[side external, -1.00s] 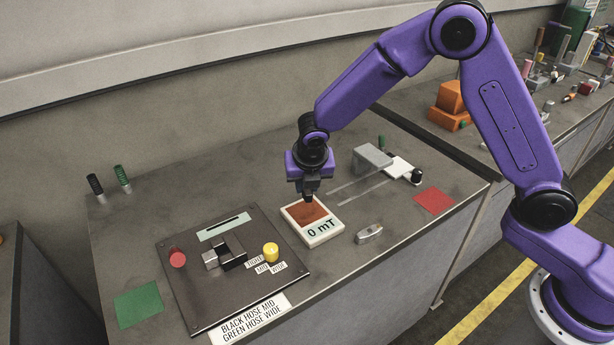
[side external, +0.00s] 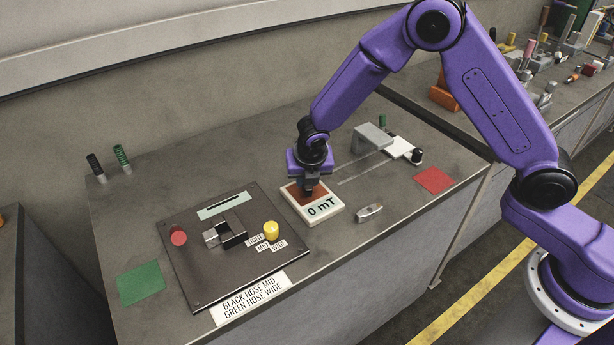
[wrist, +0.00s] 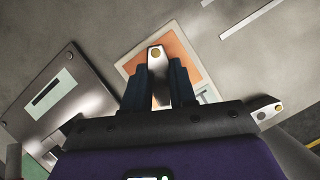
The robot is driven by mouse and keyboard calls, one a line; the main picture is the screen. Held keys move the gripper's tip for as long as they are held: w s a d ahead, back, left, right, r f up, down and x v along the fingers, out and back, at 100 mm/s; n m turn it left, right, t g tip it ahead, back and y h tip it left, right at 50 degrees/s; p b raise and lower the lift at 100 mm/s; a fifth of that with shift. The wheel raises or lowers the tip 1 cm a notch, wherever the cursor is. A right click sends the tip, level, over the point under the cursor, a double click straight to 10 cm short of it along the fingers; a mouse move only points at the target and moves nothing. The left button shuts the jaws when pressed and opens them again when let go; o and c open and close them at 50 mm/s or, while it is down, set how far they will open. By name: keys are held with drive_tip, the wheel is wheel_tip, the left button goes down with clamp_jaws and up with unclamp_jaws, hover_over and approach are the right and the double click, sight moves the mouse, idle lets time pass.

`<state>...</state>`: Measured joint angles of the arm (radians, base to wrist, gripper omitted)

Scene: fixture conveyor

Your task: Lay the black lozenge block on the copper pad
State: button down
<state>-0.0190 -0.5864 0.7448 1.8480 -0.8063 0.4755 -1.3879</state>
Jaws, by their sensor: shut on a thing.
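The copper pad (side external: 292,192) is the brown-orange square on top of a white box gauge whose face reads "0 mT". It also shows in the wrist view (wrist: 184,45). My gripper (side external: 308,192) points down over the pad, its tips at or very near the surface. In the wrist view its two dark fingers are shut on a lozenge block (wrist: 156,62) with a brass-coloured dot. The block's end looks pale there; in the side view it is dark and mostly hidden by the fingers. I cannot tell whether it touches the pad.
A silvery lozenge block (side external: 369,211) lies right of the gauge. A dark plate (side external: 200,280) with a red knob (side external: 179,237), yellow knob (side external: 271,230) and metal jaws is at left. A grey block fixture (side external: 373,138) stands behind. A red square (side external: 434,180) is at right.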

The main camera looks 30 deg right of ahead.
drive_tip(key=shift+f, duration=0.6)
idle(0.4)
drive_tip(key=c, duration=0.8)
unclamp_jaws()
drive_tip(key=shift+r, duration=0.1)
drive_tip(key=v, duration=1.7)
drive_tip(key=shift+r, duration=0.15)
